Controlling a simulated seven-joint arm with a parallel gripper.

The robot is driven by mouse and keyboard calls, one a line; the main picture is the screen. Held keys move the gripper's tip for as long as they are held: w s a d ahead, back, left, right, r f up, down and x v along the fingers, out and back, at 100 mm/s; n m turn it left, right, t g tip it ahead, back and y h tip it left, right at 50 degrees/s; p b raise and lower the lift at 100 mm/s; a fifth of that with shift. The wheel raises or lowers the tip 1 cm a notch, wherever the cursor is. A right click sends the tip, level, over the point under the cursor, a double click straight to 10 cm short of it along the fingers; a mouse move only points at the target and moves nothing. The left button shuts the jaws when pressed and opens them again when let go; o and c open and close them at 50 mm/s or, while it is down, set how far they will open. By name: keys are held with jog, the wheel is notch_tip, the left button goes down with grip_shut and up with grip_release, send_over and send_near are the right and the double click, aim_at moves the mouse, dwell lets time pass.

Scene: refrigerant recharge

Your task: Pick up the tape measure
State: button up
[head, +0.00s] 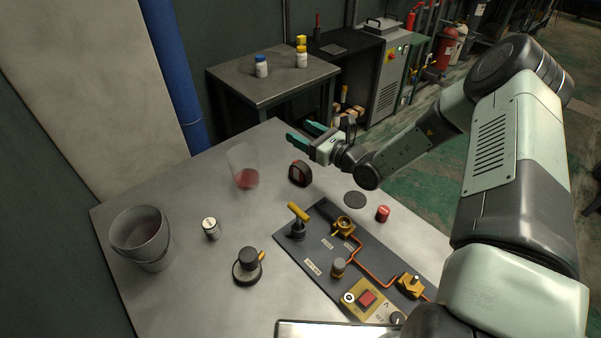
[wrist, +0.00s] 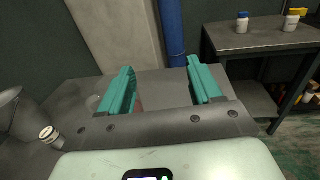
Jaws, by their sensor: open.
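The tape measure (head: 300,173), black and dark red with a rounded top, stands on the grey metal table (head: 190,185) in the head view, near its far edge. My gripper (head: 299,136) is above and beyond it, with its teal fingers apart and nothing between them. The fingers point to the left. In the wrist view my gripper (wrist: 162,78) is also open, and I cannot make out the tape measure there.
A clear beaker with red liquid (head: 246,178) stands left of the tape measure. A metal bucket (head: 141,236), a small can (head: 211,228) and a panel with valves and orange piping (head: 325,245) occupy the table. A side table (head: 250,85) holds bottles.

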aim_at(296, 162)
notch_tip(296, 162, down, 13)
jog(key=shift+a, duration=0.1)
jog(key=shift+x, duration=1.05)
jog(key=shift+w+a, duration=0.25)
jog(key=shift+a, duration=0.05)
jog(key=shift+r, duration=0.1)
grip_shut()
